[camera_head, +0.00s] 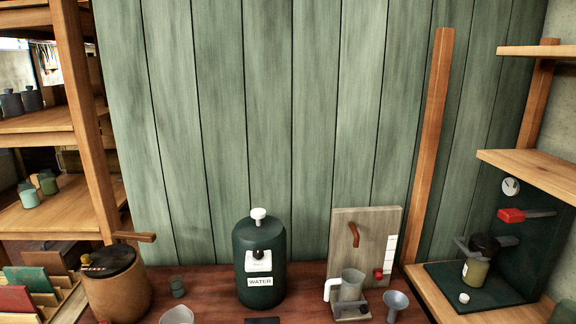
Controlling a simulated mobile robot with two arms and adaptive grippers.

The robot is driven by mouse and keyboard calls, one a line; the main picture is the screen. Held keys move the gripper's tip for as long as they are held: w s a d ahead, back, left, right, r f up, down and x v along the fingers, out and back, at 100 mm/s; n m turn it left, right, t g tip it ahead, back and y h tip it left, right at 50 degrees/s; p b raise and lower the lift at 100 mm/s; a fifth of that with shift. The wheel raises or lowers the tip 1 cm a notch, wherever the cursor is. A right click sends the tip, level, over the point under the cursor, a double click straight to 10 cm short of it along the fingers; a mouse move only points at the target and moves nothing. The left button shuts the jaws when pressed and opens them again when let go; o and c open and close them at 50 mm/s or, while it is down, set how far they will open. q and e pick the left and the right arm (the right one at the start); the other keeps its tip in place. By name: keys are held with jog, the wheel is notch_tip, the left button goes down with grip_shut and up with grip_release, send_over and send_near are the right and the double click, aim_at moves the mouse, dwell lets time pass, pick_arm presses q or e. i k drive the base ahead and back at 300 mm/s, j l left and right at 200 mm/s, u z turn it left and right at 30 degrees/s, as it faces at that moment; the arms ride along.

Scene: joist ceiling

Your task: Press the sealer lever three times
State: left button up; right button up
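The sealer (518,250) is a dark green backboard and base on the wooden shelf at the right. Its lever has a red grip (511,215) and a grey bar running right, roughly level. A white round dial (511,186) sits above the lever. Below it, a jar with olive-green contents (475,271) stands upright under a black top (485,244), beside a grey fork-like bracket (462,247). I cannot tell whether the black top is a lid or part of the sealer. A small white cap (464,298) lies on the base. Neither gripper is in view.
A dark green water dispenser (260,274) stands mid-counter. A brown crock (117,290) stands left. A wooden post (432,145) rises left of the sealer; a shelf (535,170) overhangs it.

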aim_at(513, 215)
jog(key=z, duration=1.35)
jog(key=k, duration=0.05)
